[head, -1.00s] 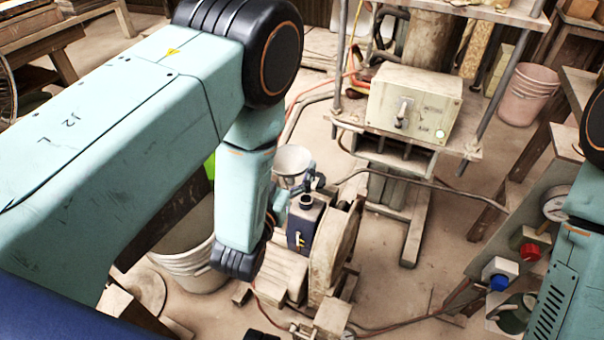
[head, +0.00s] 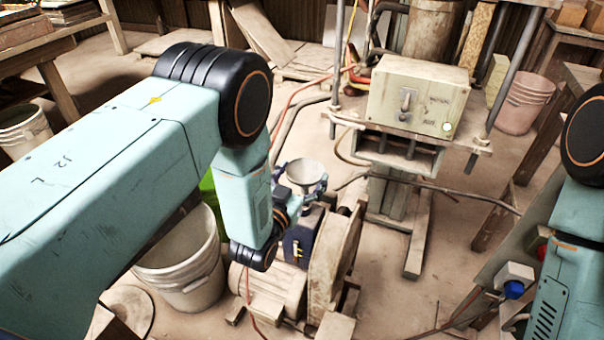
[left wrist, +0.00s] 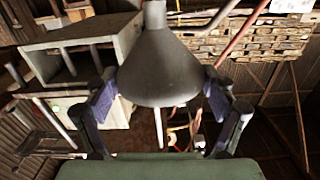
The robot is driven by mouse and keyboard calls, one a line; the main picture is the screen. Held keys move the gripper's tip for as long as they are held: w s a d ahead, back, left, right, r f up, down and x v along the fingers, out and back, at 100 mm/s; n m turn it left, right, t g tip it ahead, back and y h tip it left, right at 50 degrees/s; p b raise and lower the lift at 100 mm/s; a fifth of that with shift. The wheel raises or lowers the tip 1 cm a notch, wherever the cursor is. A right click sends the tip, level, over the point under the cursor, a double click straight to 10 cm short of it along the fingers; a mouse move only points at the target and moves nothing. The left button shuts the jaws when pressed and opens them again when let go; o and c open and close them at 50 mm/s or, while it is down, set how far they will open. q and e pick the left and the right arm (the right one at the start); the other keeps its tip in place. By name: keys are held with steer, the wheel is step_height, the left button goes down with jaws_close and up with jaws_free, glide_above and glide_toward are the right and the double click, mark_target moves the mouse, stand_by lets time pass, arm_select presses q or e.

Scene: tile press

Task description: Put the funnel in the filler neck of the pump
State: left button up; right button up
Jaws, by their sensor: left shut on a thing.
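The grey funnel (head: 306,172) is held upright by my left gripper (head: 303,186), its wide mouth facing up. It also shows in the left wrist view (left wrist: 160,68), between the two fingers (left wrist: 160,96), with its spout toward the top of the picture. The pump's dark blue body (head: 297,240) stands beside a round, worn guard. The funnel is just above the top of the pump, near the filler neck. The gripper and funnel largely hide the neck, and I cannot tell whether the spout touches it. My right gripper is out of view.
A grey control box (head: 419,97) on a metal stand is behind and right of the pump. A white bucket (head: 190,262) stands to the left. A pink bucket (head: 523,98) is at the back right. Cables cross the floor.

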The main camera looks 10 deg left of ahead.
mark_target(303, 192)
arm_select(q)
steer(key=shift+a+f+b, duration=0.25)
steer(key=shift+f+b, duration=0.55)
steer(key=shift+f, duration=0.35)
steer(key=shift+d+f+b, duration=0.1)
steer(key=shift+f+b, duration=0.35)
steer(key=shift+f, duration=0.05)
steer(key=shift+f+b, duration=1)
steer(key=shift+f, duration=0.5)
steer(key=o, duration=1)
steer(key=s, duration=0.4)
steer(key=s+a, duration=0.1)
steer(key=s, duration=0.2)
steer(key=s+a, duration=0.1)
steer(key=s, duration=0.3)
steer(key=shift+s+a+r, duration=0.15)
steer(key=shift+s+a, duration=0.05)
steer(key=shift+s, duration=0.15)
steer(key=shift+w, duration=0.1)
